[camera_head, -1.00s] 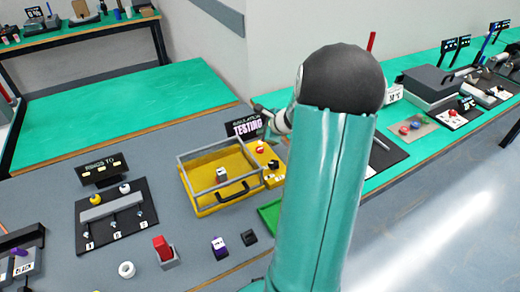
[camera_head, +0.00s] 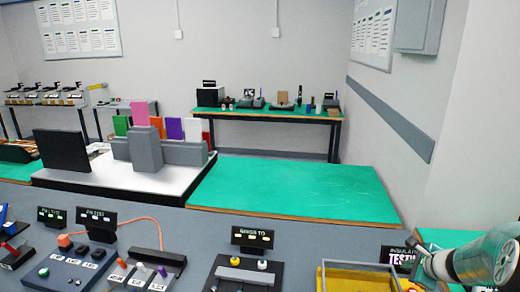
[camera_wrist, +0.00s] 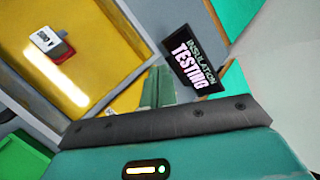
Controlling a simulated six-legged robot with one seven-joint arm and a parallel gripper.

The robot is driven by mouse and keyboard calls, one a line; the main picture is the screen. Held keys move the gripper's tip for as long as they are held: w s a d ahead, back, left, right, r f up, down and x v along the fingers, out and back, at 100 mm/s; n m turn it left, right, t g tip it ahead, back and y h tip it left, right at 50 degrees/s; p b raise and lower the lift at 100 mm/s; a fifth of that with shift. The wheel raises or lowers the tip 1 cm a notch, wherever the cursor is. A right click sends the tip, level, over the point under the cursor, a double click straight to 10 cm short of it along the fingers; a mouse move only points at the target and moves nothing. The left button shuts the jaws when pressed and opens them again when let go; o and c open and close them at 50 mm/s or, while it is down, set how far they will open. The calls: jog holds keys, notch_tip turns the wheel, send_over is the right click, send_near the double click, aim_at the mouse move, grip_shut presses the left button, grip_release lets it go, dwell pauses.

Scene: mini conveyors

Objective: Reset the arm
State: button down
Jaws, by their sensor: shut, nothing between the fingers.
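My gripper (camera_wrist: 158,88) shows in the wrist view as teal fingers, shut and empty. It is over the insulation testing station, between the yellow tray (camera_wrist: 105,50) and the black "Insulation Testing" sign (camera_wrist: 191,65). In the head view my arm comes in at the lower right edge, in front of the same sign (camera_head: 397,258). The tray's rim (camera_head: 358,266) shows at the bottom there, and the fingertips cannot be made out.
A small white block with a red base (camera_wrist: 60,50) lies in the yellow tray. A green tray (camera_wrist: 22,158) is at the wrist view's lower left. A bare green tabletop (camera_head: 290,185) lies behind.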

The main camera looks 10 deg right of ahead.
jog(key=s+a+r+n+g+y, duration=0.1)
jog(key=a+r+n, duration=0.45)
jog(key=a, duration=0.55)
jog(key=s+a+r+n+g+y, duration=0.15)
jog(key=a+r+n, duration=0.45)
jog(key=a, duration=0.6)
jog(key=s+a+r+n+h, duration=0.1)
jog(key=s+a+n, duration=0.5)
jog(key=s+n, duration=0.1)
jog(key=s+a+r+n+h, duration=0.1)
jog(key=s+a+n, duration=0.5)
jog(key=s, duration=0.3)
jog(key=shift+s+r+n+g, duration=0.25)
jog(key=shift+r+n+g, duration=0.1)
jog(key=shift+n+g, duration=0.1)
jog(key=shift+d, duration=0.2)
